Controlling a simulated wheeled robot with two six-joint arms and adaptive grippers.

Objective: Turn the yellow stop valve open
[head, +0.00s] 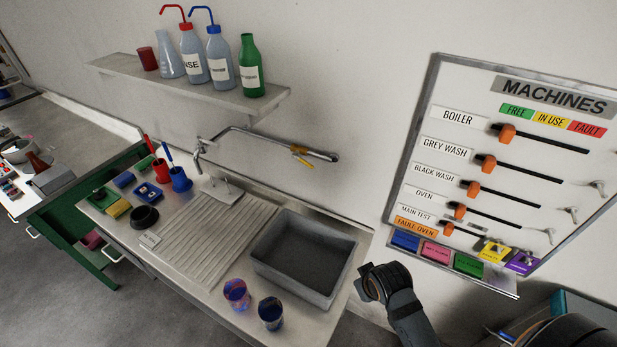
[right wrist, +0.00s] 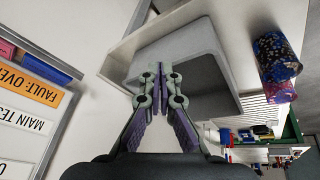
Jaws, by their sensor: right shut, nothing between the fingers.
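The yellow stop valve (head: 301,150) is a small yellow lever on the metal pipe (head: 270,138) that runs along the wall above the sink, in the head view. The lever points down and to the right. My right gripper (head: 366,284) is to the right of the grey sink basin, below and right of the valve and well apart from it. In the right wrist view, my right gripper (right wrist: 160,75) has its fingers shut with nothing between them. The valve does not show in that view. My left gripper is out of view.
The grey basin (head: 345,277) and two patterned cups (head: 237,293) are left of my right gripper. The MACHINES board (head: 455,85) hangs on the wall to the right. A shelf with bottles (head: 120,75) is above the sink. The wall around the valve is clear.

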